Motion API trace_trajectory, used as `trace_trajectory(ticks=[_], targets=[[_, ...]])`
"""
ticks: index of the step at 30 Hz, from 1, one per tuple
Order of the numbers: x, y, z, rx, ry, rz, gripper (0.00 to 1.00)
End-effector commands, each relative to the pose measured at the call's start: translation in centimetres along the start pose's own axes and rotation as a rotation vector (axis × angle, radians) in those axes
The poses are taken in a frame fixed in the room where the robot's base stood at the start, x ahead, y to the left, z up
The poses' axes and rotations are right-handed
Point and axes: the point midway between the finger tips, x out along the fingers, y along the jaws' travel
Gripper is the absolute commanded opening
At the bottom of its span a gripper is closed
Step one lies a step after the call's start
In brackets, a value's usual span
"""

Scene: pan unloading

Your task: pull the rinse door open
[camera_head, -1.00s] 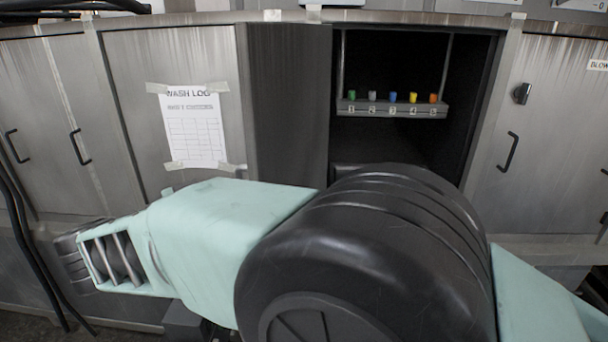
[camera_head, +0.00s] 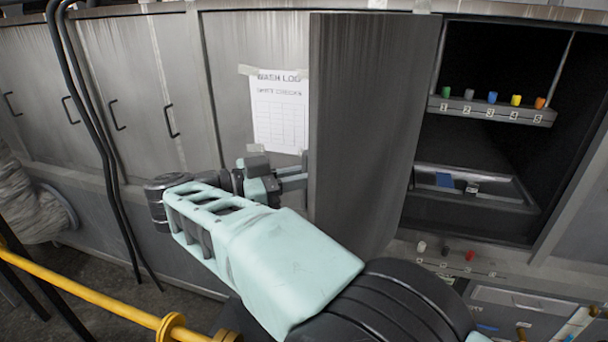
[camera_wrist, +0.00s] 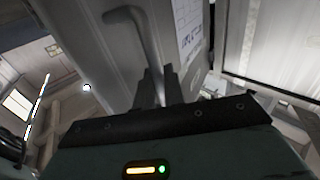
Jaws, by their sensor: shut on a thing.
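The rinse door (camera_head: 365,130) is a grey metal panel hinged at the cabinet front. It stands swung outward, with the dark compartment open to its right. My gripper (camera_head: 296,178) is at the door's left face. In the wrist view my gripper (camera_wrist: 158,84) is shut on the door's bent bar handle (camera_wrist: 137,30), whose upper part sticks out past the fingers. The door's face (camera_wrist: 85,50) shows behind the handle there. The handle is hidden in the head view.
The open compartment holds a shelf (camera_head: 492,112) with several coloured, numbered pegs and a lower tray (camera_head: 475,186). A wash log sheet (camera_head: 280,110) is taped on the panel left of the door. Black hoses (camera_head: 85,120) and a yellow rail (camera_head: 85,292) are at the left.

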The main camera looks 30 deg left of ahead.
Motion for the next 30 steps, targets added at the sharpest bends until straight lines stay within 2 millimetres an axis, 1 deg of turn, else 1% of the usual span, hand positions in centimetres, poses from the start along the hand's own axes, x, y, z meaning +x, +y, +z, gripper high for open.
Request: trace_trajectory(ticks=[1, 9, 10, 11, 12, 20, 23, 26, 30], targets=[[0.3, -0.1, -0.4, 0.007, 0.005, 0.003, 0.0], [0.4, -0.1, -0.4, 0.008, 0.005, 0.004, 0.0], [0.4, -0.1, -0.4, 0.008, 0.004, 0.004, 0.19], [0.4, -0.1, -0.4, 0.007, 0.004, 0.004, 0.27], [0.3, -0.1, -0.4, 0.007, 0.003, 0.003, 0.28], [0.2, -0.1, -0.2, 0.003, 0.002, 0.001, 0.28], [0.1, -0.1, -0.8, 0.005, 0.001, 0.001, 0.28], [0.1, -0.1, -2.0, 0.007, 0.0, 0.001, 0.28], [0.1, -0.1, -4.8, 0.008, 0.0, 0.001, 0.28]])
